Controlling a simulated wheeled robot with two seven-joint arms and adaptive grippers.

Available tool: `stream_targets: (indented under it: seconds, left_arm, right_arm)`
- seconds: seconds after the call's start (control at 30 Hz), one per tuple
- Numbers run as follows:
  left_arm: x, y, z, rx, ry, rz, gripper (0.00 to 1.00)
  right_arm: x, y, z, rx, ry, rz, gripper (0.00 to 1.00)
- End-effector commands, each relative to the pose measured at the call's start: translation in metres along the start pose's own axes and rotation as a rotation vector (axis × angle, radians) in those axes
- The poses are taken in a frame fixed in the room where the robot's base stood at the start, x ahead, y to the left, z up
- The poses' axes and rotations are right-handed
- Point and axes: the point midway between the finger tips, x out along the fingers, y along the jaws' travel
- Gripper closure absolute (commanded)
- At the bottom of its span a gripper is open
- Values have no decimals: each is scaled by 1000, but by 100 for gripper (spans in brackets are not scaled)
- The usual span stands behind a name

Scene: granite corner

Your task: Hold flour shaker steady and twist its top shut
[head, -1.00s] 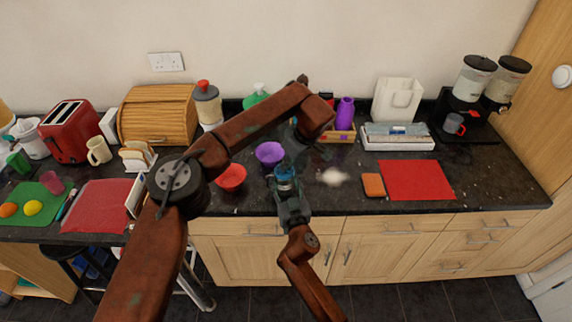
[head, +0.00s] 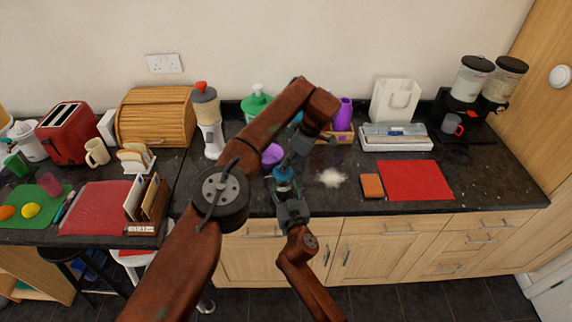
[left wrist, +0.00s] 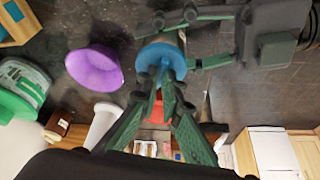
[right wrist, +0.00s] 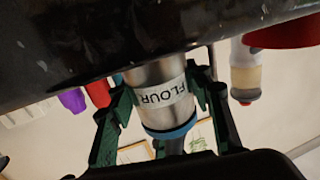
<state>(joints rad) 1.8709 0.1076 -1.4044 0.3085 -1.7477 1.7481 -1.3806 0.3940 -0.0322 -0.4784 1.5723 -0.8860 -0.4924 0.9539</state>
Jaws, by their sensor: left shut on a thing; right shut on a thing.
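The flour shaker has a blue top (head: 283,173) and a metal body with a "FLOUR" label (right wrist: 160,94). It is upright near the counter's front edge. My right gripper (head: 286,192) is shut on the body; in the right wrist view its green fingers stand either side of the metal. My left gripper (head: 287,164) has come down from above and is shut on the blue top, which also shows between its fingers in the left wrist view (left wrist: 160,57). The fingers hide part of the top, so I cannot tell how far it is turned.
A purple bowl (head: 271,155) stands just behind left of the shaker. White powder (head: 331,177) lies on the counter to the right, then an orange sponge (head: 372,186) and a red mat (head: 415,181). A tall dispenser (head: 208,122) stands at the back left.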

Motion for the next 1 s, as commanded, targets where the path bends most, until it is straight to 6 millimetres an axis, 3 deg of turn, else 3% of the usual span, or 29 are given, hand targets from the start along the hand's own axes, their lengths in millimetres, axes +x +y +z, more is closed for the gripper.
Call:
stream_targets:
  seconds: [0.23, 0.27, 0.5, 1.0]
  left_arm:
    - [0, 0, 0, 0, 0, 2, 100]
    - [0, 0, 0, 0, 0, 2, 92]
    - [0, 0, 0, 1, 0, 1, 76]
    - [0, 0, -1, 60, 0, 24, 76]
  right_arm:
    - [0, -1, 0, 0, 0, -1, 83]
    - [0, -1, 0, 0, 0, -1, 83]
    - [0, -1, 0, 0, -1, -1, 83]
    - [0, 0, 0, 0, 0, 0, 83]
